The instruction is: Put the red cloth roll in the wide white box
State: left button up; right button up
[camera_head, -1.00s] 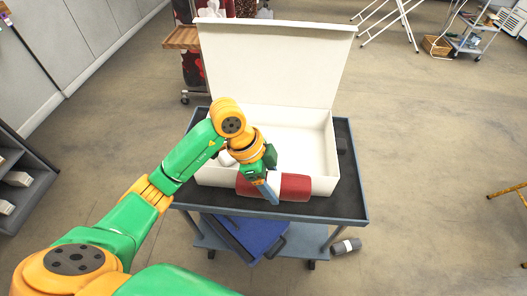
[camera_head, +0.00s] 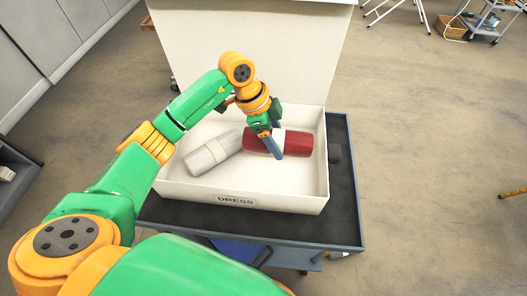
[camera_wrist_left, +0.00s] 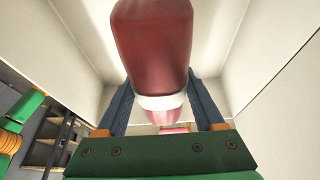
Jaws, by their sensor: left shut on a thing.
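The red cloth roll (camera_head: 298,145) with a pale band is gripped around its middle by my left gripper (camera_head: 274,148), whose blue fingers are shut on it. The wide white box (camera_head: 290,196) stands open with its lid (camera_head: 250,50) raised at the back and a DRESS label on its front. The roll appears within the box's walls; I cannot tell whether it touches the floor. In the left wrist view the roll (camera_wrist_left: 155,45) sits between the fingers (camera_wrist_left: 160,98), with pale box walls (camera_wrist_left: 265,55) around. My right gripper is not in view.
A whitish roll (camera_head: 213,152) lies in the left part of the box, close to the red roll. The box stands on a dark cart (camera_head: 345,215).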

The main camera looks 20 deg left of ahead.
aim_at(275, 163)
pick_arm(q)
jog(key=f, duration=0.6)
jog(key=shift+s+f, duration=0.1)
jog(key=shift+s, duration=0.1)
jog(key=o, duration=1.4)
jog(key=v, duration=1.2)
